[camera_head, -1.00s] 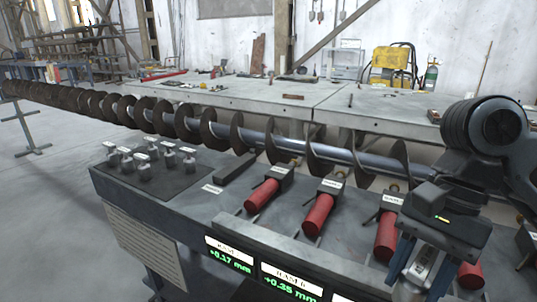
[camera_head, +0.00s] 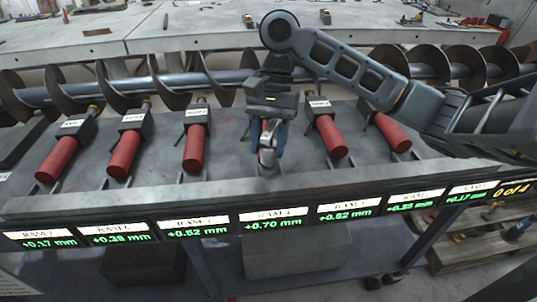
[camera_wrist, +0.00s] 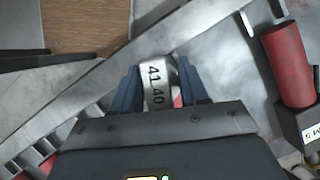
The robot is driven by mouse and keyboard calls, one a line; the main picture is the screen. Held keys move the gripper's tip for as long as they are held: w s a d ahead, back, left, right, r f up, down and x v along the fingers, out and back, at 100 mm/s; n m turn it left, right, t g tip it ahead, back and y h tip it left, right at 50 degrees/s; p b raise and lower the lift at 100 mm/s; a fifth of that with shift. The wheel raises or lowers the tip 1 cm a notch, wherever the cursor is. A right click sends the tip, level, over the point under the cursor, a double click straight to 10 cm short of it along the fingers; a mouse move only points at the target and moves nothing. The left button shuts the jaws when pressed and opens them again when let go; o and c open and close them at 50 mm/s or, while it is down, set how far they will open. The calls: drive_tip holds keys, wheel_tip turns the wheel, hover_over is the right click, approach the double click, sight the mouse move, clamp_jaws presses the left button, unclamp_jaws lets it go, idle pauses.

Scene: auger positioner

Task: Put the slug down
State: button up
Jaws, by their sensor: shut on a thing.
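The slug (camera_head: 267,157) is a small pale metal piece. In the wrist view the slug (camera_wrist: 155,90) shows the marking "4140". My gripper (camera_head: 271,137) is shut on it, with a blue finger on each side, in front of the RAM 4 position of the grey bench (camera_head: 230,181). In the wrist view my gripper (camera_wrist: 162,86) points toward the bench's front rail. A bit of red shows behind the slug, mostly hidden by the fingers. I cannot tell whether the slug touches the bench.
Red ram cylinders (camera_head: 194,148) stand in a row on both sides of my gripper. The long auger (camera_head: 140,85) runs behind them. Green displays (camera_head: 274,219) line the front edge; RAM 4 reads +0.70 mm. A yellow display (camera_head: 511,190) reads "0 of 4".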

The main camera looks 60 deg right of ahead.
sight(267, 165)
drive_tip(key=shift+f, duration=2)
drive_tip(key=o, duration=1.2)
drive_tip(key=shift+f, duration=0.1)
